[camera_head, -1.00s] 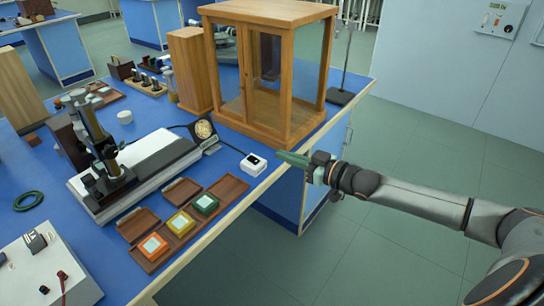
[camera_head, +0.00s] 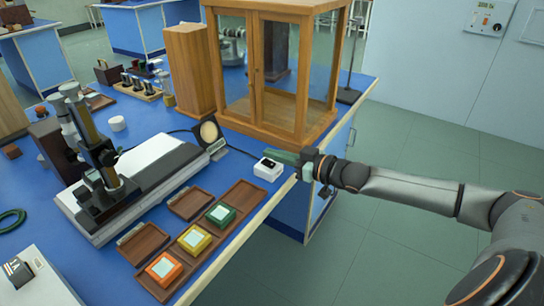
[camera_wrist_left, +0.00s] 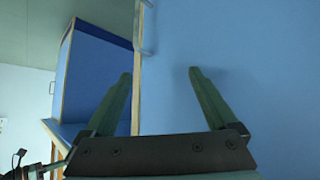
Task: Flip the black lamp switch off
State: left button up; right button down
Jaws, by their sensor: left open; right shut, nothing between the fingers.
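The lamp switch is a small white box with a black rocker (camera_head: 268,163) on top. It sits on the blue bench near its right edge, in front of the wooden cabinet. My right gripper (camera_head: 282,157) is shut and empty. Its green fingers point left, with their tips at the switch box in the head view; I cannot tell whether they touch it. The round lamp (camera_head: 209,132) stands left of the switch, with a dark cable behind it. My left gripper (camera_wrist_left: 160,90) is open and empty in the left wrist view, facing a plain blue surface.
The glazed wooden cabinet (camera_head: 233,118) stands just behind the switch. A spectrometer (camera_head: 100,170) on a white base is to the left. Wooden trays (camera_head: 236,190) with orange, yellow and green framed squares lie in front. Green floor is open to the right.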

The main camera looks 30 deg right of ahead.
jog(key=shift+f+b, duration=0.65)
jog(key=shift+f, duration=0.25)
pick_arm(q)
jog(key=shift+s+a+f, duration=0.2)
jog(key=shift+f, duration=0.3)
jog(key=shift+s+a+f, duration=0.15)
jog(key=shift+a+f, duration=0.05)
jog(key=shift+f, duration=0.25)
